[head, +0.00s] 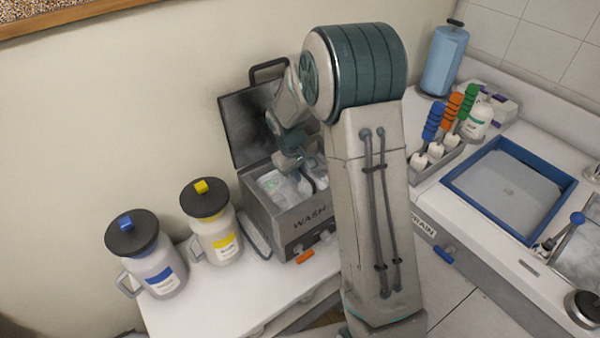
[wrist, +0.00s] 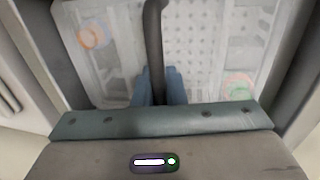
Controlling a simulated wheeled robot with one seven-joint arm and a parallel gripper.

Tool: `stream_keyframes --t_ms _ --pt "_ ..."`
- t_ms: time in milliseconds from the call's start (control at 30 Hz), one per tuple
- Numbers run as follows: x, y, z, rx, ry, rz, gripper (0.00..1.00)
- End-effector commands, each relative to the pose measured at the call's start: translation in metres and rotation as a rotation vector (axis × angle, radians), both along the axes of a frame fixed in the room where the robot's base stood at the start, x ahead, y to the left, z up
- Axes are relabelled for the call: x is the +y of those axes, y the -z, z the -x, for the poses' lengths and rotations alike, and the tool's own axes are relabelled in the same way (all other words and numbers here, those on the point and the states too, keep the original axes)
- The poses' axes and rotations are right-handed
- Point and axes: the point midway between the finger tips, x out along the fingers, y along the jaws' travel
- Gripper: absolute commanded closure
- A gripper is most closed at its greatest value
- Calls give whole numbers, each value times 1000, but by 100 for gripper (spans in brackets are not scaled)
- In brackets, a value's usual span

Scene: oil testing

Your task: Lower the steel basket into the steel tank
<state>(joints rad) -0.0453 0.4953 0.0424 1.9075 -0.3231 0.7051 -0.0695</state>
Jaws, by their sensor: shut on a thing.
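The steel tank (head: 295,222), marked WASH, stands on the white bench against the wall with its dark lid (head: 243,125) raised behind it. The steel basket (head: 282,190) is at the tank's mouth, between its walls; how deep it sits is hard to tell. In the wrist view its perforated floor (wrist: 190,45) shows, with clear containers at both sides. My gripper (wrist: 158,85) is shut on the basket's dark upright handle (wrist: 153,40). In the head view my gripper (head: 308,178) is over the tank, partly hidden by my arm.
A blue-labelled jug (head: 160,270) and a yellow-labelled jug (head: 217,235) stand left of the tank.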

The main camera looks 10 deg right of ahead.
Motion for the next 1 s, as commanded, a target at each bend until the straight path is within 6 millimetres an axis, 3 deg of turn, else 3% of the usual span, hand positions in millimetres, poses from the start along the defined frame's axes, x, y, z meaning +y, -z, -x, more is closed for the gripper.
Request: stream_keyframes --t_ms 433,500,567,867,1000 --pt "0 15 0 -1 0 0 100" --pt "0 13 0 -1 0 0 76" --pt "0 13 0 -1 0 0 64" --pt "0 12 0 -1 0 0 64" --pt "3 -2 0 -4 -1 0 64"
